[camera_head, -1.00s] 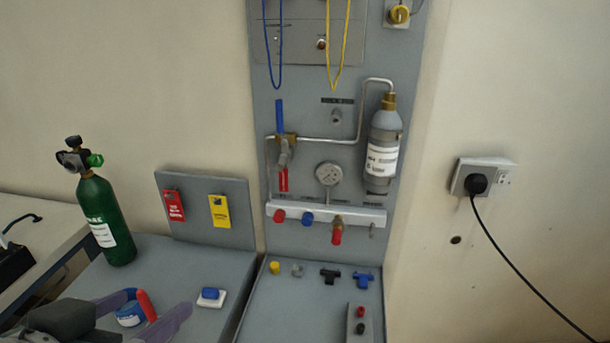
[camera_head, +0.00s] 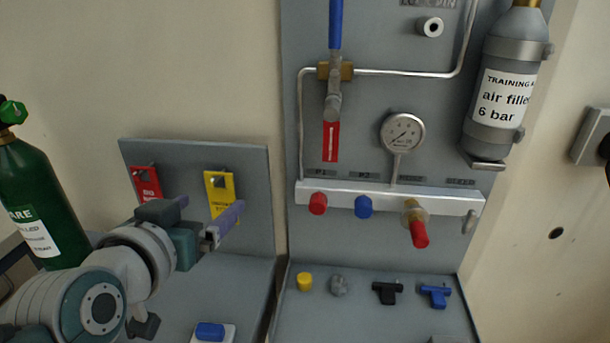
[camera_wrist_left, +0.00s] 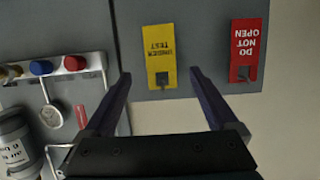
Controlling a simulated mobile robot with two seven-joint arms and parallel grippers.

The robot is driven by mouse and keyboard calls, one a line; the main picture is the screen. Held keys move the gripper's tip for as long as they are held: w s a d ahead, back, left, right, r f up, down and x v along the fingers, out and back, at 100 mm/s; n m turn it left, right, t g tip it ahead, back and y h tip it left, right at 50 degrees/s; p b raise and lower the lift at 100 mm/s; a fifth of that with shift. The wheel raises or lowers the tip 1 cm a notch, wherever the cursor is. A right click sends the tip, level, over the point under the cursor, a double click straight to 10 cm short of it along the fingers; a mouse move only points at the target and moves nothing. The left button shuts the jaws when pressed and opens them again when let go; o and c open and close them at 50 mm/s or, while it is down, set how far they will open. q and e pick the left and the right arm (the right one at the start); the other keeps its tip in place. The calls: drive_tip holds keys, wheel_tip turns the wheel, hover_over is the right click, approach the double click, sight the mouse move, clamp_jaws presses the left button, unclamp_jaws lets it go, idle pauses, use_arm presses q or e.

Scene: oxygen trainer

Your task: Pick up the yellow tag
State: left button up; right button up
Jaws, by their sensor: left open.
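The yellow tag (camera_head: 217,186) hangs from a hook on the small grey upright board, to the right of a red tag (camera_head: 145,184). Its lower part is partly covered by my left gripper (camera_head: 212,212) in the head view. In the left wrist view the yellow tag (camera_wrist_left: 160,48) appears upside down, reading "UNDER TEST". It lies between and beyond the two open fingers of the left gripper (camera_wrist_left: 160,74), which are empty and apart from it. The red tag (camera_wrist_left: 248,45) reads "DO NOT OPEN" and is outside the fingers, at the right. My right gripper is not in view.
The grey board (camera_head: 258,205) stands behind the shelf. A green cylinder (camera_head: 42,205) stands at the left. The valve panel with gauge (camera_head: 402,132) and red-handled fitting (camera_head: 418,232) is at the right. A white block with blue top (camera_head: 210,332) lies below.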

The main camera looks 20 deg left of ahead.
sight(221, 194)
use_arm(q)
drive_tip(key=b+x, duration=0.2)
drive_tip(key=x, duration=0.1)
drive_tip(key=shift+f, duration=0.2)
drive_tip(key=shift+w+a, duration=0.15)
drive_tip(key=shift+w, duration=0.25)
drive_tip(key=shift+r, duration=0.15)
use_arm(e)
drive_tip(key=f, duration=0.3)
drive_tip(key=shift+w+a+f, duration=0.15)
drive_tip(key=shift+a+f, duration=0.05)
use_arm(q)
drive_tip(key=c, duration=1.4)
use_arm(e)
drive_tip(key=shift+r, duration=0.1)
